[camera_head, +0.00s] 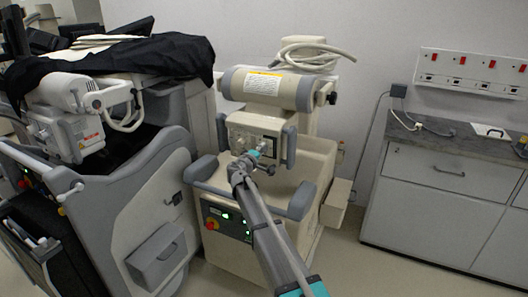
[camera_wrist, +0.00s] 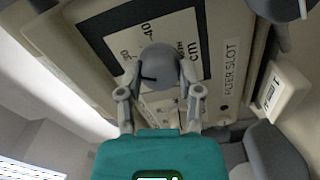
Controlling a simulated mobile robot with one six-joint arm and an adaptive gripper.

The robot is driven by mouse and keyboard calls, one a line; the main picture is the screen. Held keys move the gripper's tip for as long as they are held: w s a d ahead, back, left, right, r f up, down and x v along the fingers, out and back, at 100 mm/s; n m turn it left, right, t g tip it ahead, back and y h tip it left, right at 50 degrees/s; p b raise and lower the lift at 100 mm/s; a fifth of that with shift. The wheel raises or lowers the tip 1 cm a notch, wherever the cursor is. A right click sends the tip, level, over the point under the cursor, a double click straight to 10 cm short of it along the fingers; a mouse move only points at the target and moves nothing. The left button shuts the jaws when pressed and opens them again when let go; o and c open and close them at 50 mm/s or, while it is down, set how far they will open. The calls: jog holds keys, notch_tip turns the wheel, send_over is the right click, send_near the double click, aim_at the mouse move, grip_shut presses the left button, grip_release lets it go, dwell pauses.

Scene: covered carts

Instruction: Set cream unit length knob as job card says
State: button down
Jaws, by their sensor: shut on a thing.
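The cream unit (camera_head: 262,122) stands in the middle of the head view, with its control panel facing me. A short dark mark shows on the knob's lower left. My gripper (camera_wrist: 160,88) is shut on the knob, with one finger on each side. In the head view my gripper (camera_head: 252,157) reaches the panel and hides part of it. I cannot read the job card in either view.
A "FILTER SLOT" label (camera_wrist: 231,75) is right of the knob. A grey cart (camera_head: 135,215) with a similar unit and a black cover (camera_head: 150,55) stands on the left. A drawer cabinet (camera_head: 440,200) is on the right. Grey bumpers (camera_head: 290,203) flank my arm.

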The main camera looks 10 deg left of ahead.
jog(key=shift+s+d+f, duration=0.1)
jog(key=shift+s+d, duration=0.05)
jog(key=shift+d, duration=0.05)
jog(key=shift+c, duration=1.7)
grip_release()
jog(key=shift+o, duration=0.4)
jog(key=shift+a, duration=0.1)
jog(key=shift+a, duration=0.1)
jog(key=v, duration=1.1)
jog(key=shift+s, duration=0.4)
